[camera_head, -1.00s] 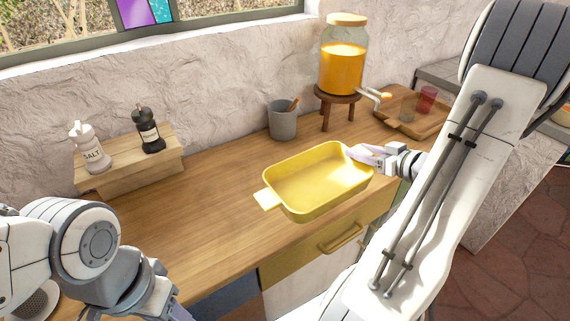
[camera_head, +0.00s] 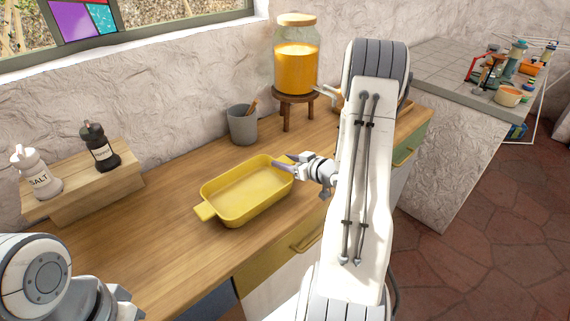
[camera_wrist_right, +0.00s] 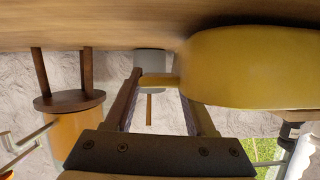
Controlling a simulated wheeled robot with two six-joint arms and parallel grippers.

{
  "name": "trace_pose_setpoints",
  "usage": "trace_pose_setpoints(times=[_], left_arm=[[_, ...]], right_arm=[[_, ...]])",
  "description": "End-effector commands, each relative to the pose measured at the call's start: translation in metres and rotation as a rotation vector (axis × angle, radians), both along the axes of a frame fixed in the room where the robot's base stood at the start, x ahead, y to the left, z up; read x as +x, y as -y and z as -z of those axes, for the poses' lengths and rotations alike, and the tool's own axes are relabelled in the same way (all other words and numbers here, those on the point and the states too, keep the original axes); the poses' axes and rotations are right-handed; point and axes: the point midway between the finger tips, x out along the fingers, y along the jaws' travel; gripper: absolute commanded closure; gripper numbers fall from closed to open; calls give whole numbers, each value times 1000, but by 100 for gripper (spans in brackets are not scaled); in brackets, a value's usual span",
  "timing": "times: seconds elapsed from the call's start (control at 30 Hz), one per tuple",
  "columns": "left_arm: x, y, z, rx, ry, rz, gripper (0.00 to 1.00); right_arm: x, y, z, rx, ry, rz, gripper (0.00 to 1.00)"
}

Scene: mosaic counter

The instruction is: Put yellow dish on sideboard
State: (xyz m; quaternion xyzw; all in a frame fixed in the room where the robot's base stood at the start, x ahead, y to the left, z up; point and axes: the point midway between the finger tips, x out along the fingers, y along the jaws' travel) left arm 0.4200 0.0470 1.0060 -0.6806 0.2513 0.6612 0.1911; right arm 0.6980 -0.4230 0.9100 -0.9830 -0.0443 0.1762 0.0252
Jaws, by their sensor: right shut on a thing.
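The yellow dish (camera_head: 247,197), a rectangular baking dish with a handle tab at each end, is at the wooden top (camera_head: 165,262) of the drawer unit. It looks level and empty; I cannot tell whether it rests on the wood or is just above it. My right gripper (camera_head: 284,164) is shut on the handle at its far right end. In the right wrist view, the handle lies between the fingers (camera_wrist_right: 158,82) and the dish body (camera_wrist_right: 250,70) extends to the right. My left arm shows at the lower left, but its gripper is out of view.
A grey cup (camera_head: 242,126) and a juice dispenser (camera_head: 296,62) on a wooden stand (camera_head: 296,98) are behind the dish. Salt (camera_head: 36,174) and pepper (camera_head: 99,147) mills stand on a wooden riser (camera_head: 95,193) at left. A tiled counter (camera_head: 440,68) is at right, its near part clear.

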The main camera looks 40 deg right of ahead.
Motion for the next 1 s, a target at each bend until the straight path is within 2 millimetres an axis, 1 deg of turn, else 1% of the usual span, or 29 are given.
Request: trace_pose_setpoints(times=[0.03,0.1,0.3,0.33,0.37,0.4,0.67,0.77,0.87,1.0], left_arm=[[0,0,0,0,0,0,50],[0,0,-1,0,0,0,50],[0,0,0,0,0,0,50],[0,0,0,0,0,0,50],[0,0,0,0,0,0,50],[0,0,0,0,0,0,50],[0,0,0,0,0,0,50],[0,0,0,0,0,0,50],[0,0,2,0,0,0,50],[0,0,5,0,0,0,50]], right_arm=[[0,0,4,4,2,2,100],[0,0,7,1,4,1,100],[0,0,7,-1,5,0,100],[0,0,9,-3,1,-1,33],[0,0,9,-3,1,-1,22],[0,0,9,-3,1,-1,15],[0,0,8,-2,1,-1,15],[-3,1,7,-1,2,2,15],[-14,3,4,-1,2,4,15],[-40,6,-6,-2,3,6,15]])
